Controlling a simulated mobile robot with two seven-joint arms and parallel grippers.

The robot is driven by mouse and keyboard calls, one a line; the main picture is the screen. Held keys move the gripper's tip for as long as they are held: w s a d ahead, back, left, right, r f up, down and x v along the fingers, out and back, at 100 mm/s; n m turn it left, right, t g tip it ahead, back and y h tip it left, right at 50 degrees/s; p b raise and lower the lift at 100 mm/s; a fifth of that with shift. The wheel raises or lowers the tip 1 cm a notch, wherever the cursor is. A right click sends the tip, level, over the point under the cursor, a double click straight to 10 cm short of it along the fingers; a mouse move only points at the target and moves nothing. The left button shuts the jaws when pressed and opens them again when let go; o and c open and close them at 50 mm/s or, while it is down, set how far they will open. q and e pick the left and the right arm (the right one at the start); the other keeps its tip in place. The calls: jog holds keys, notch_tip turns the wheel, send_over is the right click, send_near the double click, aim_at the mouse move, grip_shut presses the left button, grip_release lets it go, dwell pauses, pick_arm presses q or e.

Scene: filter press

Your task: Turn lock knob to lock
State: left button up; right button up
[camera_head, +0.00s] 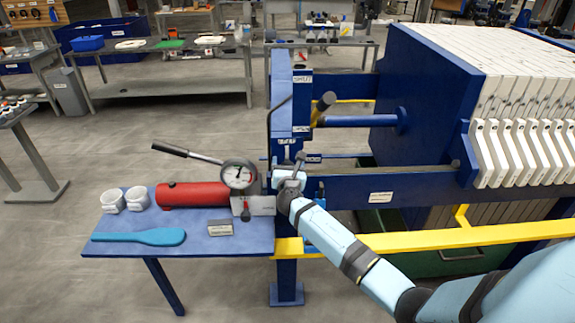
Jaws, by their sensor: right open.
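My right arm reaches in from the lower right. Its gripper (277,180) is open at the right end of the hand pump, beside the blue press frame. Its fingertips are small and partly hidden by the wrist. The hand pump has a red cylinder (192,194), a round gauge (239,175), a grey block (254,205) and a long lever with a black grip (170,150). I cannot tell for sure which part is the lock knob. My left gripper is not in view.
The blue side table (225,246) also holds two white cups (137,198) and a blue paddle (140,237). A yellow rail (430,238) runs under my arm. The filter press with white plates (520,140) fills the right. Open floor lies left.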

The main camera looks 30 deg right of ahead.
jog(key=shift+c, duration=0.4)
jog(key=c, duration=0.8)
jog(key=shift+c, duration=0.2)
